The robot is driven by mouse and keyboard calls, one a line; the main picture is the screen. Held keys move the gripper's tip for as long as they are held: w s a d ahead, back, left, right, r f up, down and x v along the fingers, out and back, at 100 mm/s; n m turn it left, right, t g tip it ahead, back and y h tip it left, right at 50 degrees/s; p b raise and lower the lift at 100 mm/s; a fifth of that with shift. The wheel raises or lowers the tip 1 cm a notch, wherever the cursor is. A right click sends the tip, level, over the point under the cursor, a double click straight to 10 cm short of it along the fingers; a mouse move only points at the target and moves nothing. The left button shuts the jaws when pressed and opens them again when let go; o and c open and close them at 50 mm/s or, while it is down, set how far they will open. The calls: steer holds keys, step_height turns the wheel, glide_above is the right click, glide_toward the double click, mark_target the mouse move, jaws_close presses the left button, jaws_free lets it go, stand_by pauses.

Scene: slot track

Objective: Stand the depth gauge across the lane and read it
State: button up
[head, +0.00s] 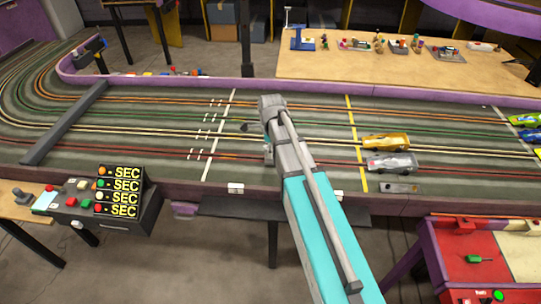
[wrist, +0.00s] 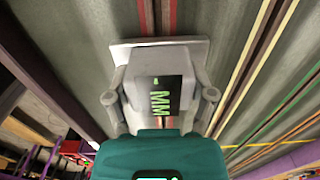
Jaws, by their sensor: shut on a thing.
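The depth gauge (wrist: 160,68) is a grey block on a wide flat plate, with green lettering reading MM on a dark window; I can make out no clear number. My gripper (wrist: 161,98) is shut on it, one finger at each side. The plate lies crosswise over the red-lined lane (wrist: 168,16), whose lines show beyond and below it. I cannot tell whether the plate touches the track. In the head view my gripper (head: 268,150) is over the near lanes, right of the white line, and my arm hides most of the gauge.
A dark bar (head: 64,122) crosses the lanes at left. A console with SEC displays (head: 119,193) stands at the front left.

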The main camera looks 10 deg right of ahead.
steer(key=shift+f+b, duration=0.4)
steer(key=shift+f, duration=0.3)
steer(key=shift+f, duration=0.1)
steer(key=o, duration=1.2)
step_height(320, 180, up, 12)
steer(key=p, duration=1.2)
